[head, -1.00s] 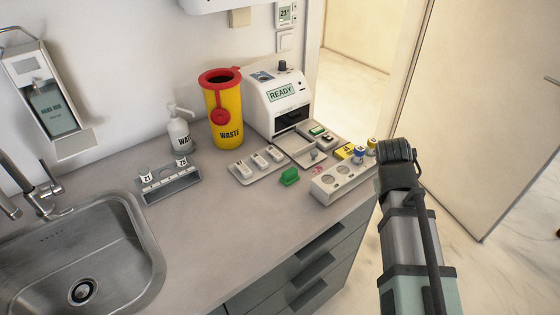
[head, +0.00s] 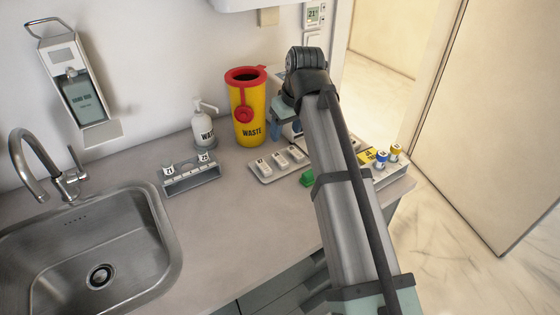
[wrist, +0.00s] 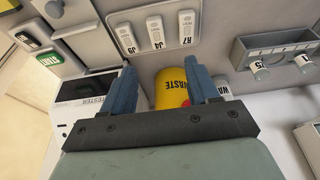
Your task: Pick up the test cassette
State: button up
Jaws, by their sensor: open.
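Three white test cassettes lie side by side in a pale tray (wrist: 141,37). In the wrist view their labels read J9 (wrist: 126,38), J4 (wrist: 156,31) and R7 (wrist: 187,27). In the head view the cassettes (head: 281,159) lie just right of and in front of the waste bin. I cannot tell which one is meant. My gripper (wrist: 162,75) is open and empty, with its two blue fingers apart. In the head view my gripper (head: 284,130) is above the counter behind the tray, near the bin, touching no cassette. My arm hides most of the tester.
The yellow waste bin (head: 248,125) and a white pump bottle (head: 203,128) stand behind. A grey rack (head: 191,182) is at left, then the sink (head: 90,250). A green block (head: 307,178) lies near the tray. The white tester (wrist: 90,87) shows in the wrist view.

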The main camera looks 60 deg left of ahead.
aim_at(280, 158)
jog(key=shift+w+x, duration=0.1)
jog(key=shift+x, duration=3.05)
jog(key=shift+w+x, duration=0.15)
jog(key=shift+x, duration=3.05)
jog(key=shift+d, duration=0.1)
jog(key=shift+c, duration=0.4)
grip_shut()
